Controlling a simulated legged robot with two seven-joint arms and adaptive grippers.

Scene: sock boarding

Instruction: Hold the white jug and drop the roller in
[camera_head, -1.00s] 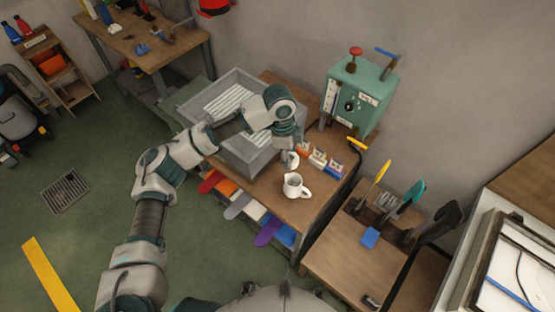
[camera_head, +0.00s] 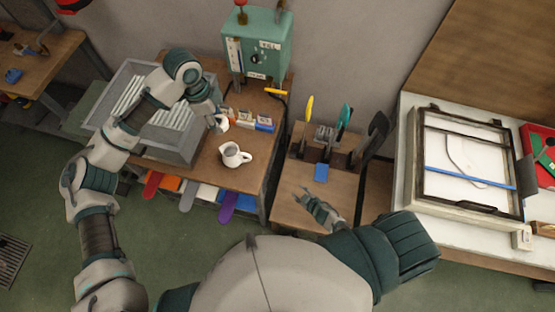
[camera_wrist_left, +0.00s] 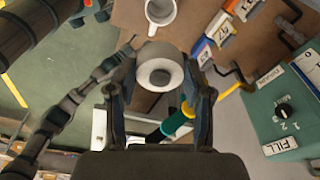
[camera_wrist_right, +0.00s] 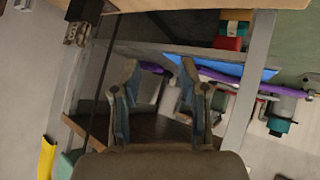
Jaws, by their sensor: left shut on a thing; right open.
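My left gripper (camera_wrist_left: 160,66) is shut on the white roller (camera_wrist_left: 160,52), a short cylinder with a grey core. The roller (camera_head: 222,124) is up and to the left of the jug in the head view, apart from it. My right gripper (camera_head: 308,196) is open and empty by the lower table, right of the jug; its spread fingers show in the right wrist view (camera_wrist_right: 158,72).
A grey bin (camera_head: 175,145) with white slats stands left of the jug. Small boxes (camera_head: 245,119) and a green machine (camera_head: 257,45) stand behind it. Tools on a rack (camera_head: 322,140) and a framed screen (camera_head: 465,165) are to the right. Bench space around the jug is clear.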

